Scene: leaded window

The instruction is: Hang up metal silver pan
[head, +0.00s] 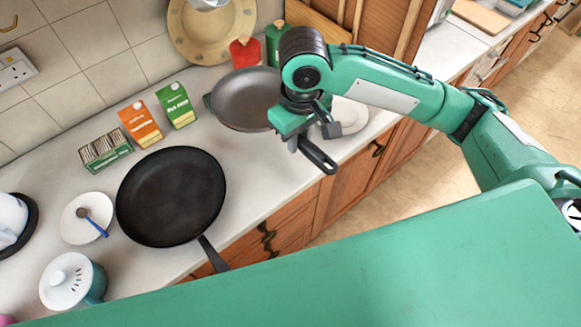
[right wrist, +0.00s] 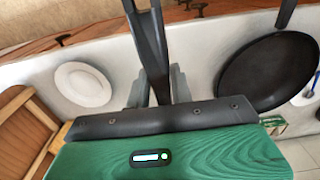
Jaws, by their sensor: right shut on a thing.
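The metal silver pan (head: 247,98) is grey with a dark handle (head: 318,157). In the head view it is over the back part of the counter, right of the cartons. My right gripper (head: 300,140) is shut on its handle, which sticks out past the fingers toward the front edge. The gripper hides part of the handle and the pan's right rim. In the right wrist view the dark handle (right wrist: 148,45) runs up between the fingers (right wrist: 158,92), and the pan's bowl is hidden. I cannot tell how high the pan is. My left gripper is not in view.
A large black pan (head: 172,195) lies on the counter (head: 262,187). An orange carton (head: 141,125), a green carton (head: 177,105) and a box of sachets (head: 105,150) stand behind it. A white plate (head: 352,113) is right of my gripper. A round wooden board (head: 190,45) leans at the wall.

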